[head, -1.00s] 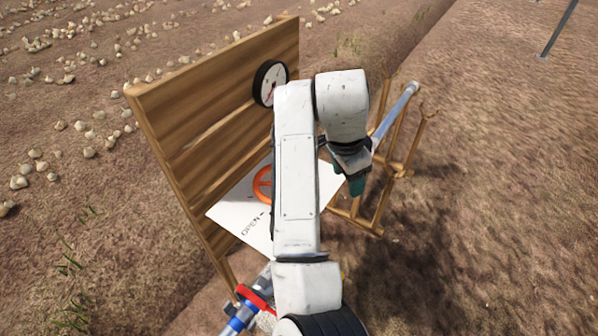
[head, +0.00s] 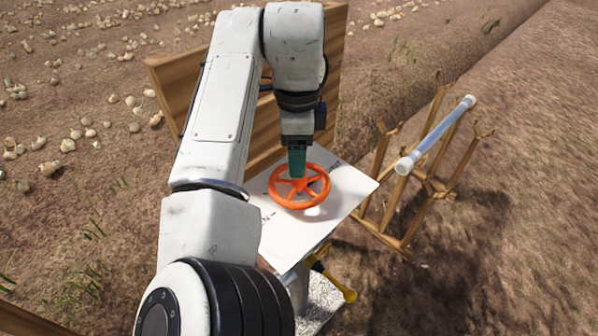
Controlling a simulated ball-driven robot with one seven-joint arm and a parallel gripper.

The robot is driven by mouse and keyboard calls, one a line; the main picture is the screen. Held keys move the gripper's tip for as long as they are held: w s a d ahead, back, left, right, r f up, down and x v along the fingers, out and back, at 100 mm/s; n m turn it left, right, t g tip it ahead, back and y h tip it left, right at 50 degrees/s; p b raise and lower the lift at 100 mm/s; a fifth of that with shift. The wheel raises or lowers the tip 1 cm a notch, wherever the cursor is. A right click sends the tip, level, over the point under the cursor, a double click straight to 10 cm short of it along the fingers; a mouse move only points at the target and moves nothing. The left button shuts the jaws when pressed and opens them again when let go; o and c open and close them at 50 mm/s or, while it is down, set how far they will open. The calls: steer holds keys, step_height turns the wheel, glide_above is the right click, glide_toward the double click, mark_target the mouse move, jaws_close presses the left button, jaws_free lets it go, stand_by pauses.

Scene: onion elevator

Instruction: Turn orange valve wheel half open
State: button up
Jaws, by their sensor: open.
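The orange valve wheel (head: 299,203) lies flat above a white plate (head: 345,188) with dark lettering, partly hidden by my arm. My gripper (head: 297,174) points down at the far part of the wheel, its green fingers over or between the spokes. The fingers overlap in this view, so the gap between them is hidden. I cannot tell whether they touch the wheel.
A wooden board (head: 335,75) stands behind the plate, mostly hidden by my arm. A wooden rack (head: 385,215) holding a pale tube (head: 437,135) stands to the right. A yellow handle (head: 335,283) sits below the plate.

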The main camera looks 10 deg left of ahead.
step_height(320, 180, down, 6)
steer(key=shift+r, duration=0.15)
stand_by(0.3)
steer(key=c, duration=1)
